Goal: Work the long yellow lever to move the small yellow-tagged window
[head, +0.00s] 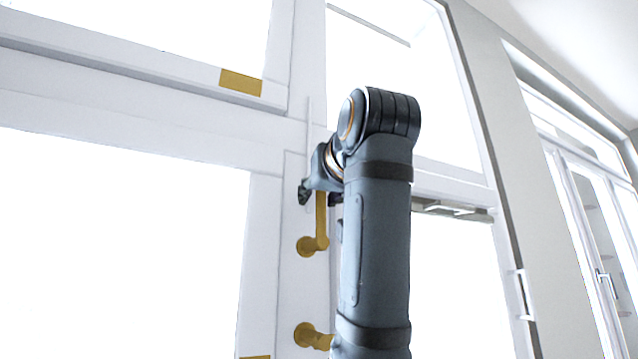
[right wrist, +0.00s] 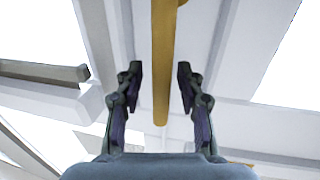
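The long yellow lever (head: 321,222) points up from its round base on the white frame post. In the right wrist view the lever (right wrist: 163,60) runs between the two fingers, with a visible gap on each side. My right gripper (head: 319,196) is open around the lever's upper part; the fingers also show in the right wrist view (right wrist: 159,80). The upper left window carries a yellow tag (head: 240,82) on its bottom rail and looks shut. My right arm hides part of the frame behind it. My left gripper is not in view.
A second yellow handle (head: 312,336) sits lower on the same post, partly behind my right arm. Another yellow tag (head: 255,357) shows at the bottom edge. A grey metal bar (head: 452,209) is on the frame to the right. More windows stand further right.

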